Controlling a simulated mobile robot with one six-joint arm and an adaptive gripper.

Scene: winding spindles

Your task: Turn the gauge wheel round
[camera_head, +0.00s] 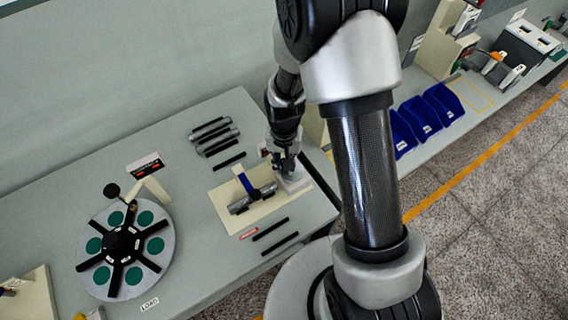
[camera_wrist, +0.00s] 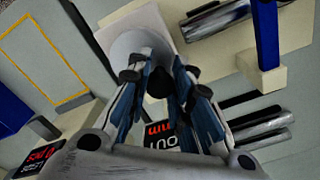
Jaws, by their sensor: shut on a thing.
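The gauge wheel (camera_wrist: 128,50) is a pale round piece on a square cream block (camera_wrist: 165,14) in the wrist view. My gripper (camera_wrist: 157,74) has its two fingers closed in on it, one on each side, with a dark knob-like part (camera_wrist: 157,86) between them. In the head view my gripper (camera_head: 286,166) points down at the pale block (camera_head: 294,183) at the right end of the cream fixture plate. The fingers hide much of the wheel there. A black display (camera_wrist: 160,135) with red characters and a label "OUT" stands close by the fingers.
A cream plate (camera_head: 226,201) holds a grey spindle (camera_head: 240,206) and a blue arm (camera_head: 243,179) left of my gripper. Grey and black bars lie behind and in front. A round carousel (camera_head: 101,285) with green pads stands left; blue bins (camera_head: 420,120) stand right.

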